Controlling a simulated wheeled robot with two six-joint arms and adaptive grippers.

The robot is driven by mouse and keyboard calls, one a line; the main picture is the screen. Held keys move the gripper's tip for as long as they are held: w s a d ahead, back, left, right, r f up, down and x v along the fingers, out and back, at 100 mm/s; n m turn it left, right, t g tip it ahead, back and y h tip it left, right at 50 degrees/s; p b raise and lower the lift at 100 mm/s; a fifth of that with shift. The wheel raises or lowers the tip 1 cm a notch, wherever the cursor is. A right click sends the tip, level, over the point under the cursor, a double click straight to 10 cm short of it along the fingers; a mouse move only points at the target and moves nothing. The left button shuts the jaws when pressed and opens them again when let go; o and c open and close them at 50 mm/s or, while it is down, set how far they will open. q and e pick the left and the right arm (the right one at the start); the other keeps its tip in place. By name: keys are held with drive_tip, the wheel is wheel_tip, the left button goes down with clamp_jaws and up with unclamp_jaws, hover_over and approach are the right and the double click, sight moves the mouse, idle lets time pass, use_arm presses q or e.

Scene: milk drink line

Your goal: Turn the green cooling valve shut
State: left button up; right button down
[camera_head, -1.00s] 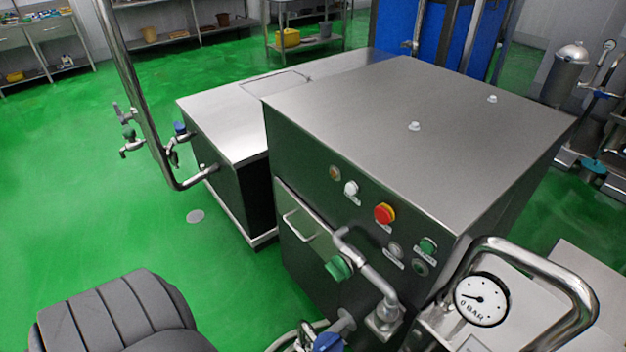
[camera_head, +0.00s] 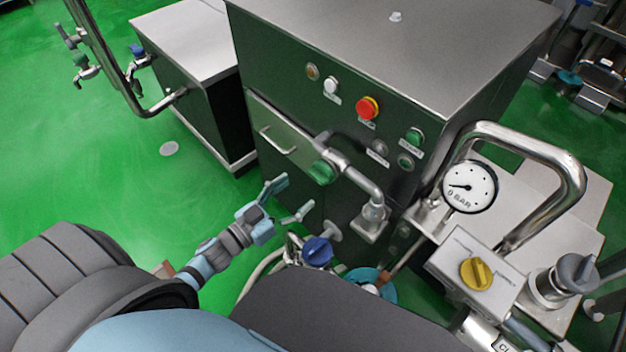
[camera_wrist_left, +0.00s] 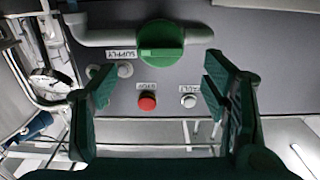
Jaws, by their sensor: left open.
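The green valve knob (camera_head: 322,171) sits on a grey pipe at the front of the steel cabinet in the head view. In the left wrist view the green knob (camera_wrist_left: 161,42) shows at top centre, with a raised bar across its face. My left gripper (camera_head: 293,200) is open and empty, below and left of the knob in the head view. In the wrist view its two dark fingers (camera_wrist_left: 159,78) stand wide apart, with the knob beyond their tips; no contact shows. My right gripper is not in view.
The cabinet (camera_head: 400,60) carries a red button (camera_head: 368,107) and small lamps. A blue knob (camera_head: 317,250) is below the green one. A pressure gauge (camera_head: 469,187), a bent pipe (camera_head: 560,165) and a yellow knob (camera_head: 476,273) stand to the right. Green floor (camera_head: 120,200) is open at left.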

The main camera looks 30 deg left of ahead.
sight(315, 179)
use_arm(q)
drive_tip(key=x, duration=0.7)
drive_tip(key=shift+s, duration=0.1)
drive_tip(key=c, duration=1.2)
